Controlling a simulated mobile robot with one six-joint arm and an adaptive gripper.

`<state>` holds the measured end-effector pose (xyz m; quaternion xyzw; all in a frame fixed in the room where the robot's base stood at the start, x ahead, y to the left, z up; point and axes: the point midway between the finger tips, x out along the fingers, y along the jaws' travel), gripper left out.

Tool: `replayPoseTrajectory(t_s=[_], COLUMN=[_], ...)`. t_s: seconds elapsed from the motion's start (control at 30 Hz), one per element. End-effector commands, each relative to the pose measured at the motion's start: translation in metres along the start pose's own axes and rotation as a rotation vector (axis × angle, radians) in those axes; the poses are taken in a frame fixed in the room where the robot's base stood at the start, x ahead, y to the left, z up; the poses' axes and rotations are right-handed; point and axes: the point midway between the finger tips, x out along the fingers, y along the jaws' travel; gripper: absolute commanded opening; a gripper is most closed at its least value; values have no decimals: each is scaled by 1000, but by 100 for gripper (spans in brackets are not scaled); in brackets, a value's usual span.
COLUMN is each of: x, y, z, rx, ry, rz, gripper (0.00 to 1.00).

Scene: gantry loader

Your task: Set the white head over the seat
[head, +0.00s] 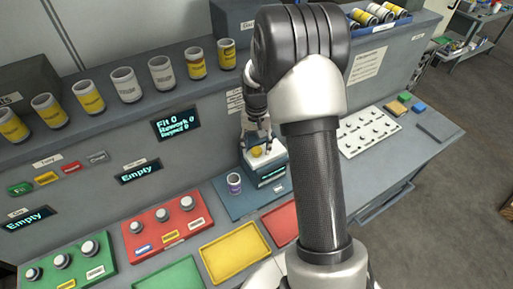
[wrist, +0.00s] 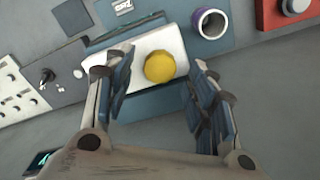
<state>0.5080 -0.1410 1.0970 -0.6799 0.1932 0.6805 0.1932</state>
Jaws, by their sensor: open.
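The white head (wrist: 125,66) is a pale block with a round yellow knob (wrist: 159,67) on top. In the head view the head (head: 266,158) sits on a dark unit with a lit display, on a blue-grey plate (head: 227,206). My gripper (head: 257,143) points down over it. In the wrist view my gripper (wrist: 150,72) is open, with a finger on each side of the knob and apart from it. I cannot tell how far above the knob the fingertips are. I cannot pick out the seat for sure.
A cup with a purple label (head: 234,183) stands close beside the unit. A red tray (head: 281,224) and a yellow tray (head: 235,252) lie in front. A red button panel (head: 168,222) is at left, a white knob board (head: 368,132) at right. Several cups line the back shelf.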

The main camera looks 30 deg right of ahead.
Motion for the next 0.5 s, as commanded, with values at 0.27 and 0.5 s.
replayPoseTrajectory(t_s=[0.27, 0.5], x=[16, 16], y=[0, 0], z=[0, 0], rx=[0, 0], ry=[1, 1], rz=[0, 0], gripper=[51, 49])
